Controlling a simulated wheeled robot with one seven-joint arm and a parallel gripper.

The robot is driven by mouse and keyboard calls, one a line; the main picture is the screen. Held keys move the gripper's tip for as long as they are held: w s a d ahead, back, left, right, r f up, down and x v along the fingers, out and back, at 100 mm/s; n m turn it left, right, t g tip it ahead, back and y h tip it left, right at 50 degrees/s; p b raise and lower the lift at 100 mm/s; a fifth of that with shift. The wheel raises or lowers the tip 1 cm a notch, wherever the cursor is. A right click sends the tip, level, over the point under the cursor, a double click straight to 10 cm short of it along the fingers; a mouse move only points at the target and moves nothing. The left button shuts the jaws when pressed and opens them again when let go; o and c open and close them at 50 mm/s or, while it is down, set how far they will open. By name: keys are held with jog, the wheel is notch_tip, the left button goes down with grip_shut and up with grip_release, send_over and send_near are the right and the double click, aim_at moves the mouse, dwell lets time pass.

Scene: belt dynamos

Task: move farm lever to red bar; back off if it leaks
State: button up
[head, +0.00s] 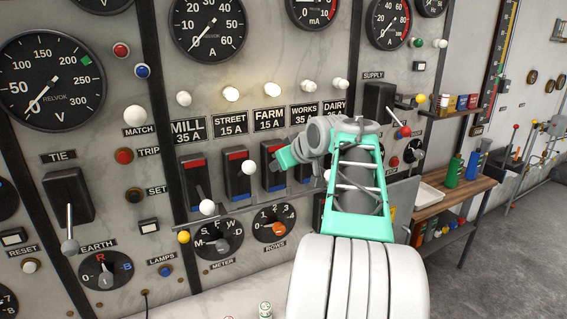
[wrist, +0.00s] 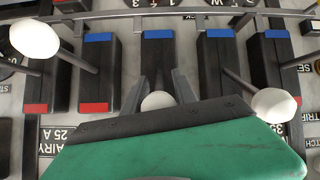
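The farm switch (head: 272,172) is a dark block under the FARM label (head: 268,119). Its red bar (head: 271,161) is at the top and its blue bar (head: 278,187) at the bottom. In the wrist view the panel is upside down; the farm switch (wrist: 158,58) shows its blue bar (wrist: 158,34), and its red bar is hidden behind my gripper. The white farm lever knob (wrist: 158,101) sits between my gripper's fingers (wrist: 159,82), with slight gaps seeming to remain beside it. My gripper (head: 288,157) covers the lever in the head view. No leak shows.
The street lever knob (head: 248,167) stands close left of my gripper; the mill knob (head: 207,207) hangs lower. The works switch (wrist: 98,70) is on the farm switch's other side. A rows dial (head: 274,224) lies below. A wooden shelf (head: 452,190) stands at right.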

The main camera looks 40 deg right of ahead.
jog(key=o, duration=0.3)
jog(key=shift+o, duration=0.2)
jog(key=b+v, duration=0.1)
jog(key=v, duration=0.7)
jog(key=shift+f, duration=0.1)
